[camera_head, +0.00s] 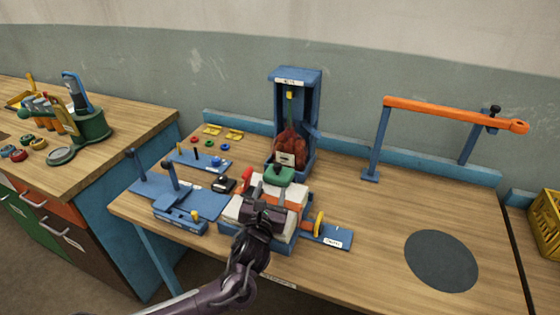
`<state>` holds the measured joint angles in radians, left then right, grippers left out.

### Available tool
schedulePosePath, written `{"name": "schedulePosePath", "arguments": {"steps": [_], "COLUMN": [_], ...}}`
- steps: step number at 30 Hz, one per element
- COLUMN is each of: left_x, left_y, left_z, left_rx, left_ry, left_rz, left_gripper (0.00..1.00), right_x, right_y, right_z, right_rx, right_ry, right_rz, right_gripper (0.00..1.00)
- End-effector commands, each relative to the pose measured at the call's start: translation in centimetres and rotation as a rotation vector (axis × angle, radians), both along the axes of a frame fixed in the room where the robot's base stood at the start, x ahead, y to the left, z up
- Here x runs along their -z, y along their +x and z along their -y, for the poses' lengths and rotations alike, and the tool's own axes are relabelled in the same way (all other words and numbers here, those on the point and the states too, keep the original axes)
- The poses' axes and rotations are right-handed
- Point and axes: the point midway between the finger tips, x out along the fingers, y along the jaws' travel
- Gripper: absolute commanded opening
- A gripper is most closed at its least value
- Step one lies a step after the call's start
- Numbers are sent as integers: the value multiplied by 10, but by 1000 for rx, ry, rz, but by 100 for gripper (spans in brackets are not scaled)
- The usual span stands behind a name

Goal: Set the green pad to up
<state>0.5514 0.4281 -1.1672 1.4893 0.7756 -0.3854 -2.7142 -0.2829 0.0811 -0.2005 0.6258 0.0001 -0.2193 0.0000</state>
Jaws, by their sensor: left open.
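The green pad (277,176) shows near the middle of the camera_head view, at the front of the blue upright frame (311,110) and behind a white and orange block (289,198). My left gripper (265,194) is open, over the white block and just in front of the pad. Its fingers point towards the pad; whether they touch it cannot be told. The gripper hides part of the block and the pad's front edge. My right gripper is not in view.
A dark red sack (290,144) stands in the blue frame. Blue fixtures with black-knobbed levers (172,182) stand to the left. An orange bar (450,111) on blue posts crosses the back right. Bare table lies around the dark grey disc (441,261).

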Motion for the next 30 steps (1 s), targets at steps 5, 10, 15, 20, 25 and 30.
{"name": "schedulePosePath", "arguments": {"steps": [5, 10, 15, 20, 25, 30], "left_x": [-1, -3, -2, -1, 0, 0], "left_y": [4, 23, 50, 68, 77, 78], "left_z": [0, 3, 6, 8, 9, 9], "left_rx": [1, 1, 0, 0, 2, 2], "left_ry": [14, 14, 14, 13, 13, 12], "left_rz": [8, 10, 9, 9, 5, 6], "left_gripper": [47, 47, 47, 47, 47, 47], "right_x": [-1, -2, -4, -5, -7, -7], "right_y": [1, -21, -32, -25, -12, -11], "right_z": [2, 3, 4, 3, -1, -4], "right_rx": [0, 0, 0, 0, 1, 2], "right_ry": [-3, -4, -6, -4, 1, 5], "right_rz": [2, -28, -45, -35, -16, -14], "right_gripper": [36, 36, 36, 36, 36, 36]}}
